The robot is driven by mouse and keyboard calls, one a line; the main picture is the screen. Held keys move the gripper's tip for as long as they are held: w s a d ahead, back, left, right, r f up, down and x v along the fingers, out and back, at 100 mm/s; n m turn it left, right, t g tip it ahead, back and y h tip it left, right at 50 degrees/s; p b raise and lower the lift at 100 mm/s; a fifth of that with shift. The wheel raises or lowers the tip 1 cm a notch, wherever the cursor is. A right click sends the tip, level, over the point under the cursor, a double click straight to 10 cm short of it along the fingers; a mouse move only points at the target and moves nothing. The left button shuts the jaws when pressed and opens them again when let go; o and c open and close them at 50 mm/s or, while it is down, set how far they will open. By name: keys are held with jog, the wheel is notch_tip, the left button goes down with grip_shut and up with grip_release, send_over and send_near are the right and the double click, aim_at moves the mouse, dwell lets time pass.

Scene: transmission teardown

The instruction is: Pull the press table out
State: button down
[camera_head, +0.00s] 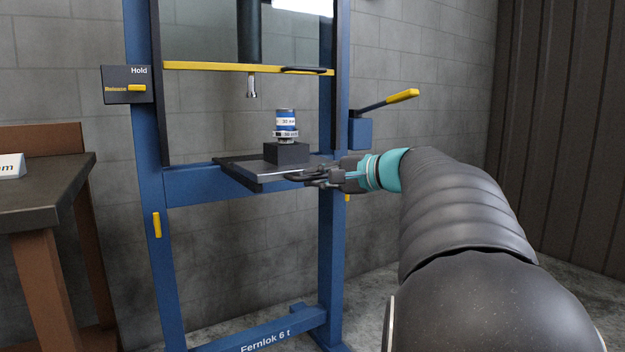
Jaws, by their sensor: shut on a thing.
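The press table (243,170) is a dark flat plate on the blue press frame (152,205). It sticks out a little over the frame's front crossbeam. A dark block (286,154) stands on it, with a blue and white cylindrical part (286,124) upright on top. My gripper (312,178) is at the table's front right edge, shut on the dark handle (297,177) there. The fingers partly hide the handle.
A yellow-barred guard (230,67) and the press ram tip (251,88) are above the table. A yellow-tipped lever (402,96) is on the right post. A workbench (45,190) stands at left. The floor (375,290) below is partly clear.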

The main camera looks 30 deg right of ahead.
jog(key=shift+s, duration=0.2)
jog(key=c, duration=1.2)
grip_release()
jog(key=v, duration=1.2)
